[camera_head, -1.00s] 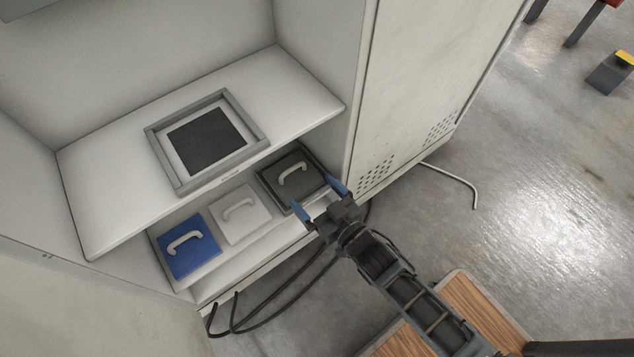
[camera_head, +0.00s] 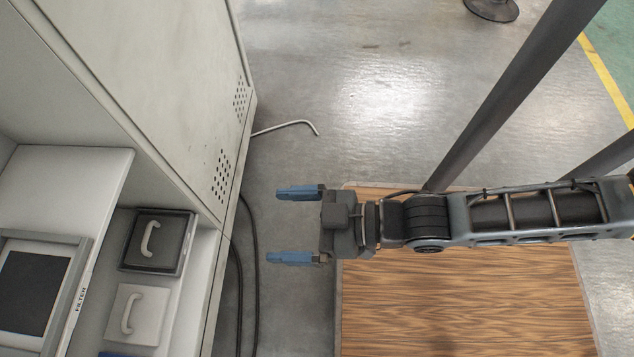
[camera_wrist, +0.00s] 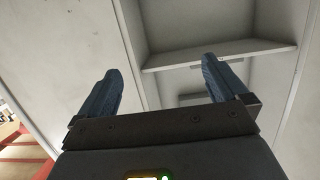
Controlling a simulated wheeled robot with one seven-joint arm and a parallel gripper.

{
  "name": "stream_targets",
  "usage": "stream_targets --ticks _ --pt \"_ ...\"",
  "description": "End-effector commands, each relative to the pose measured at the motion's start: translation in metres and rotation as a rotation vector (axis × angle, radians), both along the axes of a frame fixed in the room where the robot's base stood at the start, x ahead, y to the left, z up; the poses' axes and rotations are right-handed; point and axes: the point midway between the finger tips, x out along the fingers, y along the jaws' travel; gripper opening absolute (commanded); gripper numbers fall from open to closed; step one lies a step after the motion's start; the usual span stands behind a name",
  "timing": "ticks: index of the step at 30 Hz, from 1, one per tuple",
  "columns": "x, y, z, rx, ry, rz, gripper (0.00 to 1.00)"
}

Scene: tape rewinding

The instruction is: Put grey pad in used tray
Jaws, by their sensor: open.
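A dark grey pad with a pale handle (camera_head: 152,241) lies in a dark-rimmed tray (camera_head: 186,243) on the cabinet's lower shelf. I read no label on this tray, so I cannot tell whether it is the used tray. A grey-framed tray (camera_head: 70,290) on the upper shelf has a lip marked FILTER and a dark square in it. My gripper (camera_head: 294,226) is open and empty, outside the cabinet and to the right of both trays. Its blue fingers also show in the wrist view (camera_wrist: 165,88), wide apart with nothing between them.
A white pad with a handle (camera_head: 134,314) lies beside the grey one, and a blue pad (camera_head: 112,354) is cut off below. The cabinet's side wall (camera_head: 190,95) stands behind. Dark cables (camera_head: 248,285) run along its base. A wooden top (camera_head: 460,300) lies beneath my arm.

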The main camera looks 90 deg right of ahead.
Motion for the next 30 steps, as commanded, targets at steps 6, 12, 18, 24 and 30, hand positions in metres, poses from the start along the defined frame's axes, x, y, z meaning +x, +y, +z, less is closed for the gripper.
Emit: stream_targets --ticks 6,12,18,24,30 --pt "-0.043 -0.006 0.079 -0.010 0.029 0.014 1.00" --pt "-0.053 -0.008 0.111 -0.012 0.039 0.021 1.00" --pt "-0.054 -0.008 0.113 -0.013 0.039 0.021 1.00" --pt "-0.054 -0.008 0.113 -0.013 0.039 0.021 1.00" --pt "-0.054 -0.008 0.113 -0.012 0.039 0.021 1.00"
